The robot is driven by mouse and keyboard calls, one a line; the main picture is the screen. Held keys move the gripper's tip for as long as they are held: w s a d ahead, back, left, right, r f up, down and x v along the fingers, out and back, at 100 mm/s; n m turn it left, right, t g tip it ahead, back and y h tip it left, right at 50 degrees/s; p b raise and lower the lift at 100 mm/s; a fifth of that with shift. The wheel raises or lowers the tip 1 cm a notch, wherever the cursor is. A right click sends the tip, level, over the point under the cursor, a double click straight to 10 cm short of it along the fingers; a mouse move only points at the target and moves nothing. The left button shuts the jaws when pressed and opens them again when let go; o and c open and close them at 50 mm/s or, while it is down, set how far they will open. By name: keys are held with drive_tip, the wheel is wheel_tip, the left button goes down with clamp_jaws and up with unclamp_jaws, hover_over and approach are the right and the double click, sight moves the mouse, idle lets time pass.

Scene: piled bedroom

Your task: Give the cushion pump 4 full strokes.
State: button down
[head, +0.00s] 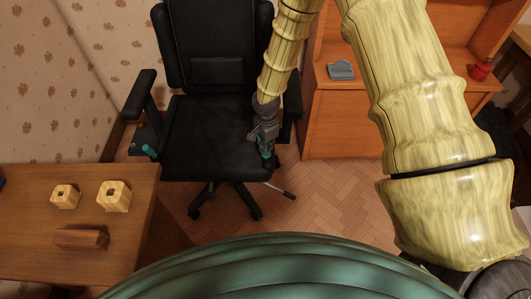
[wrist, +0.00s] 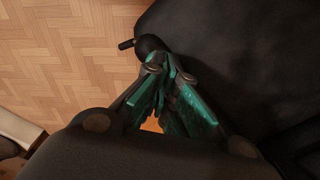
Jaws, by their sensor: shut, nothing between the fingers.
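A black office chair (head: 205,135) stands with its seat facing me. My gripper (head: 266,154) points down at the right front edge of the seat. In the wrist view its teal fingers (wrist: 160,68) are together with nothing held between them. Just beyond the fingertips is a dark rounded bulb (wrist: 150,45) with a short stub, beside the seat edge. It looks like the cushion pump, but I cannot be sure. The fingertips are very close to it; I cannot tell if they touch. In the head view the gripper mostly hides it.
A lever (head: 280,190) sticks out below the seat's right side. A teal handle (head: 150,150) is at the seat's left. A wooden table (head: 30,240) with wooden blocks is at left. A wooden desk (head: 340,125) stands behind at right. Parquet floor (head: 330,195) is clear.

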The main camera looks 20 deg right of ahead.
drive_tip(key=shift+f+b, duration=0.5)
drive_tip(key=shift+f, duration=0.9)
drive_tip(key=shift+r+p, duration=1.3)
drive_tip(key=shift+r, duration=0.4)
drive_tip(key=shift+f, duration=0.15)
drive_tip(key=shift+f, duration=0.35)
drive_tip(key=shift+f+b, duration=0.65)
drive_tip(key=shift+f, duration=0.6)
drive_tip(key=shift+r, duration=0.1)
drive_tip(key=shift+r+p, duration=1.3)
drive_tip(key=shift+r, duration=0.35)
